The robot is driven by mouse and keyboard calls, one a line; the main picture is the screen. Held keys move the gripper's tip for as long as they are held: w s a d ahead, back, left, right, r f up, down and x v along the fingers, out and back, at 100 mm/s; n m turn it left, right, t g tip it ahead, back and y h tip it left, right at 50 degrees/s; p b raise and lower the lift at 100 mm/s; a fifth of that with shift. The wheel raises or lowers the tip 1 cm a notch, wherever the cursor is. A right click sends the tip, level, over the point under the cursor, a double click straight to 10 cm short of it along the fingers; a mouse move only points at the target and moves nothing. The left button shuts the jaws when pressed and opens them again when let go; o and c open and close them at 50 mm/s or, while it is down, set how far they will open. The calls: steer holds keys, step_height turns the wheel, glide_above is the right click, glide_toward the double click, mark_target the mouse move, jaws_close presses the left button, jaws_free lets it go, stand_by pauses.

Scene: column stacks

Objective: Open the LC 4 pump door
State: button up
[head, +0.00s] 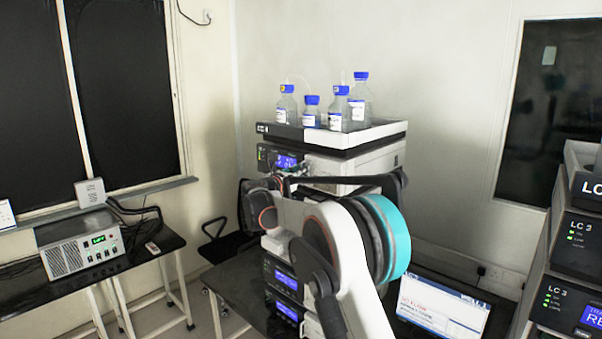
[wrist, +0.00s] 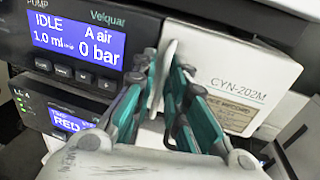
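In the wrist view, the pump unit (wrist: 125,20) has a blue screen (wrist: 75,40) reading IDLE and 0 bar. To its right is a pale front panel (wrist: 232,70) marked CYN-202M. A thin pale upright plate (wrist: 168,52) stands out at that panel's left edge; it looks like a door edge or lip. My gripper (wrist: 164,76) has its teal fingers on either side of this plate, close to it. I cannot tell whether both tips press on it. In the head view my arm hides the gripper and most of the pump front.
A tray (head: 391,131) with several blue-capped bottles tops the stack. Another unit (wrist: 60,118) with a blue screen sits below the pump. A laptop (head: 443,305) and an LC 3 stack (head: 560,245) are at the right. A side table (head: 140,262) with a grey box is at the left.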

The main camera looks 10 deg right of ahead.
jaws_close()
steer(key=shift+s, duration=0.15)
